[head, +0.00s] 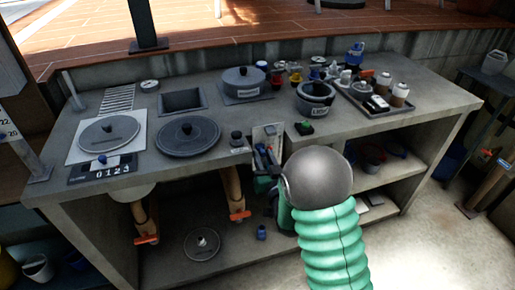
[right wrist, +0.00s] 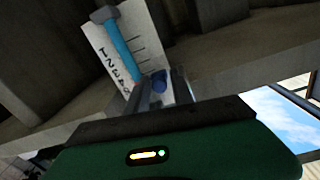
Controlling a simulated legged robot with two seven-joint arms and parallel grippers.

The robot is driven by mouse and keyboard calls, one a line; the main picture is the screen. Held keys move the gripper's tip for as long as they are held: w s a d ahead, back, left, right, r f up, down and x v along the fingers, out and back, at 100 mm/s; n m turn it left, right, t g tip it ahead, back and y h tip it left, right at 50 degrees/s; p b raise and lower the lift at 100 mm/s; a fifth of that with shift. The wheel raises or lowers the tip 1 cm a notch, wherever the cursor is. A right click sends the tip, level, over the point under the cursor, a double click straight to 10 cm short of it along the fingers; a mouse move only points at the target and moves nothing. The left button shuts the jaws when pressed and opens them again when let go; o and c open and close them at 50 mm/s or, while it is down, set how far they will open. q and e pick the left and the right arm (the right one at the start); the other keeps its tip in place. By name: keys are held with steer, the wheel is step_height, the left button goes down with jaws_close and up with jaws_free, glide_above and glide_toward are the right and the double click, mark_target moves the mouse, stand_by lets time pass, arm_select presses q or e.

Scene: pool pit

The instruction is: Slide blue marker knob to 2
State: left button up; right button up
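A white scale plate with numbers and tick marks (right wrist: 108,55) fills the upper left of the right wrist view. A blue bar with a grey end (right wrist: 120,42) lies along it. A small blue knob (right wrist: 159,82) is at its lower end, right by my right fingertips. In the head view this plate (head: 268,132) stands at the counter's front edge, and my right gripper (head: 266,158) is just in front of it, partly hidden by my arm. Whether the fingers touch the knob is unclear. My left gripper is out of view.
The concrete counter (head: 225,100) holds round dark lids (head: 187,135), pots (head: 315,98), a sink (head: 181,101) and a tray of bottles (head: 385,108). Open floor lies at the lower right.

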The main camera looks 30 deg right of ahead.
steer(key=shift+s+d, duration=0.2)
steer(key=shift+d, duration=0.05)
steer(key=shift+a, duration=0.2)
jaws_close()
stand_by(1.0)
